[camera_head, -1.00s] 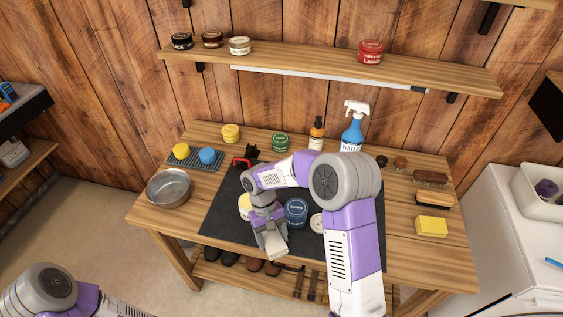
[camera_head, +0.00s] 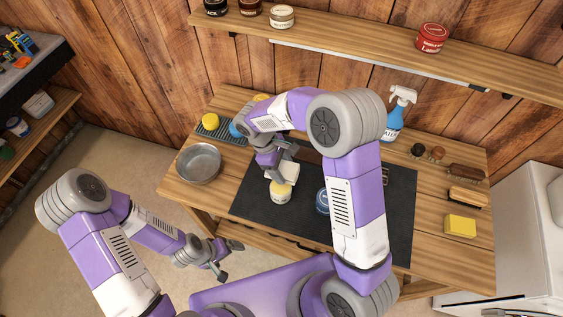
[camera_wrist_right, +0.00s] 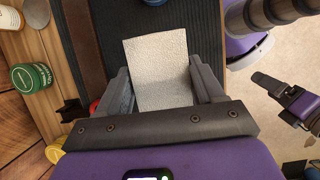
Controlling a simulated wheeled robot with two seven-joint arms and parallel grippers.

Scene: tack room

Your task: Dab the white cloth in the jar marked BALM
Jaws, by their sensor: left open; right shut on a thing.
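My right gripper (camera_head: 277,165) is shut on the white cloth (camera_head: 289,174), which also shows between its fingers (camera_wrist_right: 162,85) in the right wrist view as a pale textured sheet (camera_wrist_right: 158,62). The cloth is over the dark mat, just behind and partly above a small jar with a yellow top (camera_head: 280,192). I cannot tell whether they touch. A blue jar (camera_head: 322,201) stands to the right, partly hidden by my right arm. No BALM label is readable on either jar. My left gripper (camera_head: 229,261) is open and empty, in front of the bench.
A metal bowl (camera_head: 199,163) stands at the bench's left. A yellow sponge (camera_head: 460,225), brushes (camera_head: 467,197) and a blue spray bottle (camera_head: 394,118) are to the right. A green jar (camera_wrist_right: 32,77) shows in the right wrist view.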

